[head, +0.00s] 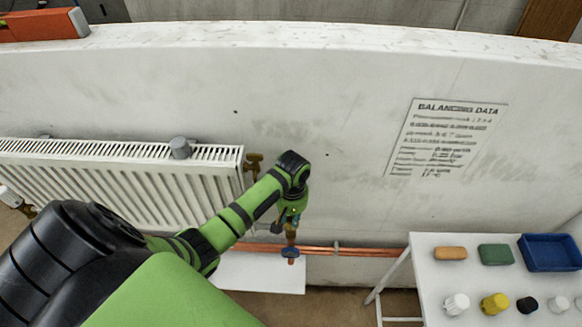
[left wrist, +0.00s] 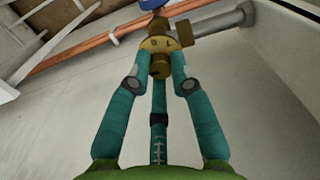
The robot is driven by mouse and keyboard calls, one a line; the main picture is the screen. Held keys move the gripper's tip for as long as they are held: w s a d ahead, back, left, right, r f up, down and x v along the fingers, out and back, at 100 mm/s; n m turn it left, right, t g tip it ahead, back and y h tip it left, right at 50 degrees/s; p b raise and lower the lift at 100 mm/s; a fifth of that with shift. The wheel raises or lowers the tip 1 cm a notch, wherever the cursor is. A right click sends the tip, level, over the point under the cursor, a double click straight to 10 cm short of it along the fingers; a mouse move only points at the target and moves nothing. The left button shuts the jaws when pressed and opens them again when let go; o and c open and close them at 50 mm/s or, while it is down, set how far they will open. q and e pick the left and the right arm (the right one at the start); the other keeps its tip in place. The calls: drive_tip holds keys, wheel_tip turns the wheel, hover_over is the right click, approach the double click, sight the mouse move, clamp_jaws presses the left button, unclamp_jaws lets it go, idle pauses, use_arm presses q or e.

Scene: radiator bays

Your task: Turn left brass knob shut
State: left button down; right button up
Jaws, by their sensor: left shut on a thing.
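My left gripper (head: 290,213) reaches down beside the right end of the radiator, near the copper pipes. In the left wrist view my left gripper (left wrist: 160,68) has its teal fingers closed on both sides of a brass knob (left wrist: 160,66). The knob sits in front of a round brass plate (left wrist: 158,44) with small marks and a brass tab at its right. In the head view the fingers mostly hide the knob, and a brass part (head: 290,236) shows just below them. A blue part (head: 291,252) is below that, on the pipe line. My right gripper is not in view.
A white radiator (head: 120,185) stands left, with a brass fitting (head: 253,160) at its upper right. Copper pipes (head: 365,251) run low along the wall. A white table (head: 450,275) at right holds coloured blocks, caps and a blue tray (head: 550,253).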

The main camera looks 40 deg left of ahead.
sight(291, 220)
use_arm(q)
drive_tip(key=m, duration=0.4)
drive_tip(key=shift+s+f+m, duration=0.1)
drive_tip(key=shift+m, duration=2.7)
drive_tip(key=c, duration=1.1)
unclamp_jaws()
drive_tip(key=shift+r, duration=0.3)
wheel_tip(291, 220, up, 12)
drive_tip(key=shift+f, duration=0.25)
